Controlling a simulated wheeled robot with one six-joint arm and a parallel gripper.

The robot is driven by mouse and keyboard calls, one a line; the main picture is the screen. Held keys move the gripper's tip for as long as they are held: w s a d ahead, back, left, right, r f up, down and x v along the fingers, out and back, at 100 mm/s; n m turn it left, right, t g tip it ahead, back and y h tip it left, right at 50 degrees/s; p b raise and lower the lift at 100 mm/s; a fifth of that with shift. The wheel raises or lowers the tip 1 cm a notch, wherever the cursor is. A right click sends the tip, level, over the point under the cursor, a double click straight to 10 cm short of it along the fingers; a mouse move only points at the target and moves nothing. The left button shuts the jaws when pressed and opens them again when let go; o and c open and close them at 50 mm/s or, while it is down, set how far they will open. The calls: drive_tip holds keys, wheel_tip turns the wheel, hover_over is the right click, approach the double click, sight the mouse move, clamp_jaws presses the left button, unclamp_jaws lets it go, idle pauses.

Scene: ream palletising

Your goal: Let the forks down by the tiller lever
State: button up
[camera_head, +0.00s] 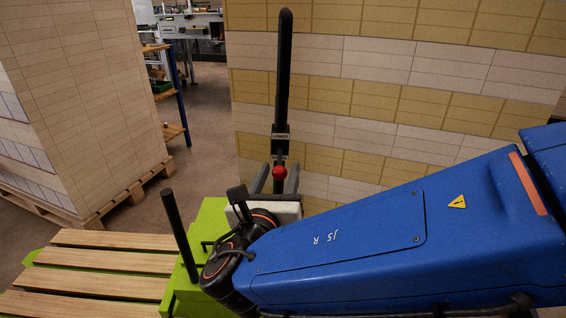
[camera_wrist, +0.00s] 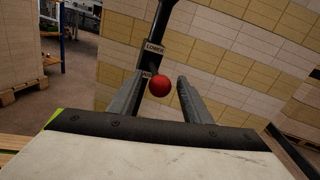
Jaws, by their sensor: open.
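A small red ball knob (camera_head: 280,172) of the lever sits low on the tiller. In the wrist view the red knob (camera_wrist: 160,88) shows between the two grey fingers of my gripper (camera_wrist: 168,90). A plate reading "LOWER" (camera_wrist: 153,47) is just above it. My gripper is open, with a finger on each side of the knob; I cannot tell whether either touches it. The forks are not clearly visible.
A green truck body with wooden slats (camera_head: 95,262) lies at the lower left, with a black upright post (camera_head: 180,235) beside my arm. A tall ream stack on a pallet (camera_head: 85,110) stands left. A large ream wall (camera_head: 400,90) is close behind the tiller.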

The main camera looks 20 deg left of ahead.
drive_tip(key=w, duration=0.4)
drive_tip(key=shift+w+a, duration=0.15)
drive_tip(key=shift+w, duration=0.1)
